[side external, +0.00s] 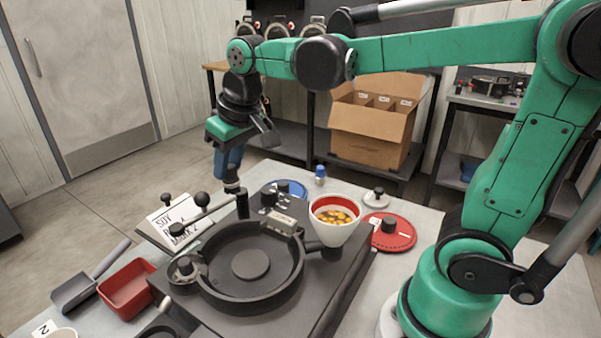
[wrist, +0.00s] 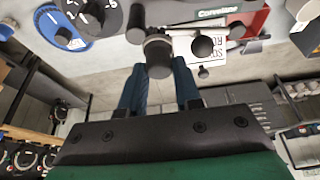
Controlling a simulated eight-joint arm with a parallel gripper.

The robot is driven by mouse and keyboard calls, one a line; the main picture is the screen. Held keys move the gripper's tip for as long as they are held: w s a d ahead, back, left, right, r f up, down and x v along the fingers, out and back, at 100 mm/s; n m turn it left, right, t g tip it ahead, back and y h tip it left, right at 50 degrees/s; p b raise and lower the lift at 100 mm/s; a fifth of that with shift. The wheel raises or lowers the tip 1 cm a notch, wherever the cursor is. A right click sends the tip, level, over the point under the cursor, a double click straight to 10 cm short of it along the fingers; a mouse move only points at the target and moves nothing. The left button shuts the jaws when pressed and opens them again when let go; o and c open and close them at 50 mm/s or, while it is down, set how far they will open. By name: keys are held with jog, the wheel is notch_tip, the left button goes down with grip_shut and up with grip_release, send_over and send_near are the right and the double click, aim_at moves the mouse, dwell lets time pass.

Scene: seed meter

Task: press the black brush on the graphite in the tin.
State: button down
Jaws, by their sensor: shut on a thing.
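My gripper (side external: 229,168) points down at the far left corner of the dark seed meter, with its blue fingers close together. In the wrist view my gripper (wrist: 160,70) has a finger on each side of a dark cylindrical piece, which I take for the black brush (wrist: 158,55). The brush shows in the side view as a dark piece (side external: 231,180) just under the fingers. A black upright cylinder (side external: 241,203) stands close below it; I cannot tell whether it is the tin, or whether the two touch. No graphite can be made out.
The seed meter (side external: 318,292) has a round open housing (side external: 296,272). A white cup of yellow seeds (side external: 340,238), a red disc (side external: 408,236) and a blue disc (side external: 298,186) are nearby. A red tray (side external: 127,303), a scoop (side external: 72,294) and a "SOY" card (side external: 165,216) lie left.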

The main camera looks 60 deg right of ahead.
dwell(0.3)
notch_tip(320, 180, up, 5)
jog(key=shift+r, duration=0.1)
jog(key=s+d+m+h, duration=0.1)
jog(key=s+d+m, duration=0.2)
jog(key=d, duration=0.4)
jog(key=s+d+m+g+h, duration=0.1)
jog(key=s+d+m, duration=0.2)
jog(key=d, duration=0.4)
jog(key=s+d+m+h, duration=0.1)
jog(key=s+d+m, duration=0.2)
jog(key=d, duration=0.4)
jog(key=shift+w+a+f, duration=0.1)
jog(key=shift+w+f, duration=0.05)
jog(key=shift+f, duration=4.05)
jog(key=shift+w+a+f, duration=0.1)
jog(key=shift+w+f, duration=0.05)
jog(key=shift+f, duration=4.05)
jog(key=shift+f, duration=0.55)
notch_tip(320, 180, up, 7)
